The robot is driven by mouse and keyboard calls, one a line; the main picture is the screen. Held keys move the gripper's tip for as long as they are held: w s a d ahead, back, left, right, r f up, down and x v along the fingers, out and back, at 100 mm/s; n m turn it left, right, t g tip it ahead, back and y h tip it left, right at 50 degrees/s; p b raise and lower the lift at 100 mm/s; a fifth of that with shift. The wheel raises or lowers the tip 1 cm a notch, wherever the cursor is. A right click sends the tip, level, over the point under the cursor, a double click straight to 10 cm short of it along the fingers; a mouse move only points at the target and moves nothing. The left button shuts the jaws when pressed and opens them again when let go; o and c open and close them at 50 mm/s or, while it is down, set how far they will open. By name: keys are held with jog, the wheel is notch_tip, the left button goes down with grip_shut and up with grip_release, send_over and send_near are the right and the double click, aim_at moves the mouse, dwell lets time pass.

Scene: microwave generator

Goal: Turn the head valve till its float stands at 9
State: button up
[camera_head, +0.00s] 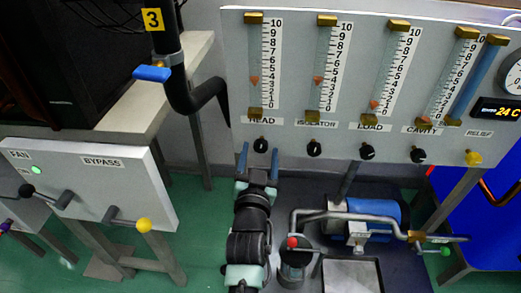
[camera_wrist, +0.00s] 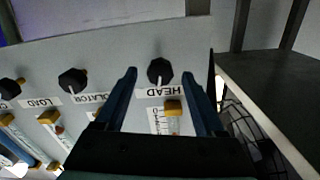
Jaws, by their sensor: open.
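The head valve (camera_head: 260,145) is a black round knob below the HEAD label on the grey panel. It also shows in the wrist view (camera_wrist: 160,71), where the panel appears upside down. Its float (camera_head: 254,80) is a small orange marker in the leftmost tube, at about 4 on the scale (camera_head: 269,65). My gripper (camera_head: 260,157) is open, with its two blue fingers pointing at the panel. In the wrist view the fingertips (camera_wrist: 159,75) lie left and right of the knob, apart from it. I cannot tell how deep they reach around it.
The isolator knob (camera_head: 314,148) is close by on the right, then the load knob (camera_head: 367,152) and cavity knob (camera_head: 418,155). A yellow relief knob (camera_head: 473,157) is at far right. A black pipe (camera_head: 185,80) with a blue lever (camera_head: 152,73) stands left of the panel.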

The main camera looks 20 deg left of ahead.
jog(key=shift+x, duration=1.15)
jog(key=shift+c, duration=0.3)
grip_shut()
